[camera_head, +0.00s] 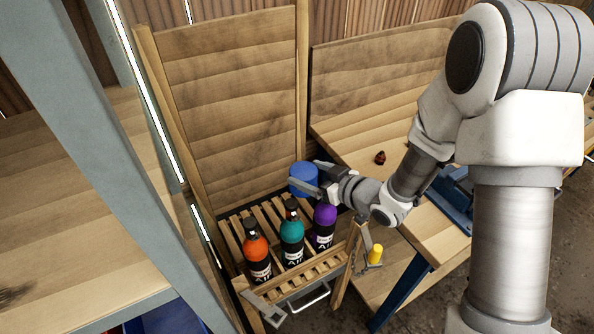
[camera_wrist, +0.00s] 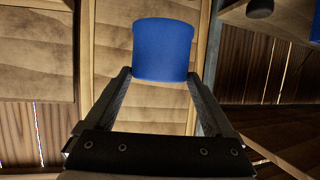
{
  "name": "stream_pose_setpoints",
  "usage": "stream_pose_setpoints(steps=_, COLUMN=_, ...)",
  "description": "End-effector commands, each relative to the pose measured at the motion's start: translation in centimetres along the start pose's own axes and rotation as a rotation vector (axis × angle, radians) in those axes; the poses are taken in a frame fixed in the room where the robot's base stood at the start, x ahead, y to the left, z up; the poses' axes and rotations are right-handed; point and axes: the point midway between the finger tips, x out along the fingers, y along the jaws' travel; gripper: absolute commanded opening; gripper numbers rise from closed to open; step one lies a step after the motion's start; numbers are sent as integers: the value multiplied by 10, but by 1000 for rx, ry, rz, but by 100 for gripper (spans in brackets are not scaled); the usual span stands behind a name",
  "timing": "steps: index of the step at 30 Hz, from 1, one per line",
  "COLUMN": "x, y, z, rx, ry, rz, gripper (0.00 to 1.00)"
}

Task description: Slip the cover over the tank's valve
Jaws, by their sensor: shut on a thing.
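The blue cover (camera_head: 302,172), a rounded cup-like piece, is held between the fingers of my gripper (camera_head: 312,178). In the wrist view the cover (camera_wrist: 163,45) sits between the two fingertips (camera_wrist: 160,76). My gripper holds it above the back of a slatted wooden rack, behind the tanks. An orange tank (camera_head: 257,254), a teal tank (camera_head: 292,238) and a purple tank (camera_head: 323,222) stand upright in the rack. Black valves show on top of the orange and teal tanks. I cannot make out the purple tank's valve near my gripper. The cover is apart from the tanks.
The slatted rack (camera_head: 274,281) has a tall wooden back panel (camera_head: 230,90). A workbench (camera_head: 370,125) with a small dark red object (camera_head: 380,157) and a blue vise-like tool (camera_head: 452,200) is on the right. A yellow object (camera_head: 375,254) is beside the rack. A metal-framed shelf stands left.

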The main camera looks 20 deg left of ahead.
Motion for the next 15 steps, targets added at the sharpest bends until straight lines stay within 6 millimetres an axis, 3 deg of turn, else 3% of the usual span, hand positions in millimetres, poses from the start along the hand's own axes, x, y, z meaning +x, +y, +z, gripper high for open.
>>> stream_pose_setpoints(steps=3, x=5, y=-20, z=-10, rx=-33, ry=1, rz=-79, gripper=35)
stream_pose_setpoints(steps=6, x=7, y=-28, z=-14, rx=-46, ry=1, rz=-111, gripper=35)
stream_pose_setpoints(steps=15, x=8, y=-30, z=-14, rx=-48, ry=1, rz=-120, gripper=35)
